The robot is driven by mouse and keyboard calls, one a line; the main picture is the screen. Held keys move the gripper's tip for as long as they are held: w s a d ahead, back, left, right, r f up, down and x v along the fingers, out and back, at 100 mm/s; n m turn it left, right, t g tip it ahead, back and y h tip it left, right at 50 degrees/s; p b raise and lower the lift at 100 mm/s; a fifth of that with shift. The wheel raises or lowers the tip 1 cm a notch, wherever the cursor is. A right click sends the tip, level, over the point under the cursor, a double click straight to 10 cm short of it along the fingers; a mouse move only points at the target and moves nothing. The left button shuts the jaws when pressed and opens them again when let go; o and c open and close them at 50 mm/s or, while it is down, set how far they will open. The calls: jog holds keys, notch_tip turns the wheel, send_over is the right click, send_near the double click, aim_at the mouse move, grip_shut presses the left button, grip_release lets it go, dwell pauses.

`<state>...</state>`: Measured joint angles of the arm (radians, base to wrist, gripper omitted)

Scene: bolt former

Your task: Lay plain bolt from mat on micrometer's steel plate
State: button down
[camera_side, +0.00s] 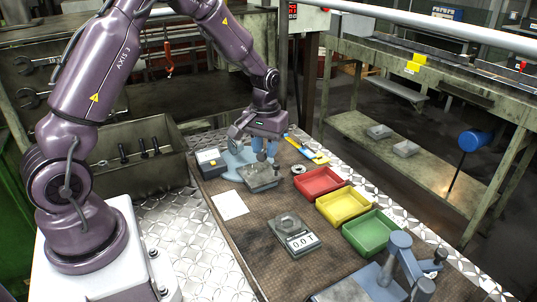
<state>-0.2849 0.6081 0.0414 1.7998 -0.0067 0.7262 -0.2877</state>
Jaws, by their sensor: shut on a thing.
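My gripper (264,155) points down at the back of the bench, over a small grey steel plate (262,181) beside a blue stand (231,165). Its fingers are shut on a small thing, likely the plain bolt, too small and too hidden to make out. I cannot tell whether that thing touches the plate. A brown checkered mat (238,238) covers the bench. I cannot tell for sure which instrument is the micrometer.
A white sheet (230,205) lies left of the plate. Red (319,186), yellow (343,206) and green (371,233) trays stand to the right. A scale (296,238) reading 0.0 and a blue-grey press-like device (398,262) are nearer. A metal bin (130,160) holds dark bolts.

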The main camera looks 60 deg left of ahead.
jog(key=a+n, duration=0.5)
jog(key=n, duration=0.6)
send_over(256, 178)
jog(key=shift+y, duration=0.3)
jog(key=shift+f, duration=4.65)
jog(key=shift+f, duration=0.8)
jog(key=c, duration=0.8)
grip_release()
